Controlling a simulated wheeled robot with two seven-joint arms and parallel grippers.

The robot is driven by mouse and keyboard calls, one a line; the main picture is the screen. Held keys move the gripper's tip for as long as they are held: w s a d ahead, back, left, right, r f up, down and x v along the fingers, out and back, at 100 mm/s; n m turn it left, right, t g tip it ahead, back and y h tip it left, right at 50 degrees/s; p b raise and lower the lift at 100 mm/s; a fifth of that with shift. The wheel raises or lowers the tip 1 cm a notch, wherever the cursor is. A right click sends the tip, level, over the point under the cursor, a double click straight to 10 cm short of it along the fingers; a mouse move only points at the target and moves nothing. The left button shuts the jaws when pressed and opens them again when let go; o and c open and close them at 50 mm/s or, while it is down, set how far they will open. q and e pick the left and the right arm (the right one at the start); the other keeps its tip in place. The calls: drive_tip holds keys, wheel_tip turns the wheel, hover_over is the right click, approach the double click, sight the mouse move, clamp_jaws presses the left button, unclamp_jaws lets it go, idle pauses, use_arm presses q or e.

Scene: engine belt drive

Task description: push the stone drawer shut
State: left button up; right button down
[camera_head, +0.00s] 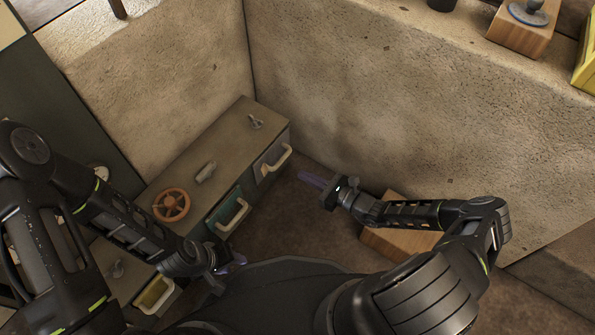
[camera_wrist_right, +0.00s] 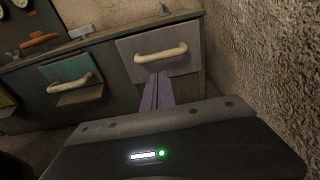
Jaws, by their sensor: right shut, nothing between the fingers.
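The stone drawer (camera_head: 271,157) is the grey-fronted one at the right end of the low cabinet. Its cream handle (camera_head: 278,160) faces the open floor. In the right wrist view the grey front (camera_wrist_right: 185,62) shows with the handle (camera_wrist_right: 161,54) across it; how far it stands out is hard to tell. My right gripper (camera_head: 302,175) is shut and empty, its purple fingers (camera_wrist_right: 161,78) pointing at the front just below the handle. I cannot tell whether they touch it. My left gripper (camera_head: 238,261) is low by the cabinet's near side, partly hidden by its own arm.
The teal drawer (camera_head: 226,212) and a yellow drawer (camera_head: 154,294) sit further along the cabinet (camera_head: 190,160). An orange wheel (camera_head: 171,205) is on top. A stone wall (camera_head: 430,100) stands close to the right. A wooden block (camera_head: 395,243) lies under my right arm.

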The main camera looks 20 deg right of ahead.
drive_tip(key=p+v, duration=0.1)
drive_tip(key=v, duration=0.6)
drive_tip(key=shift+s+d+p, duration=0.2)
drive_tip(key=shift+d+p, duration=0.1)
drive_tip(key=shift+r, duration=0.15)
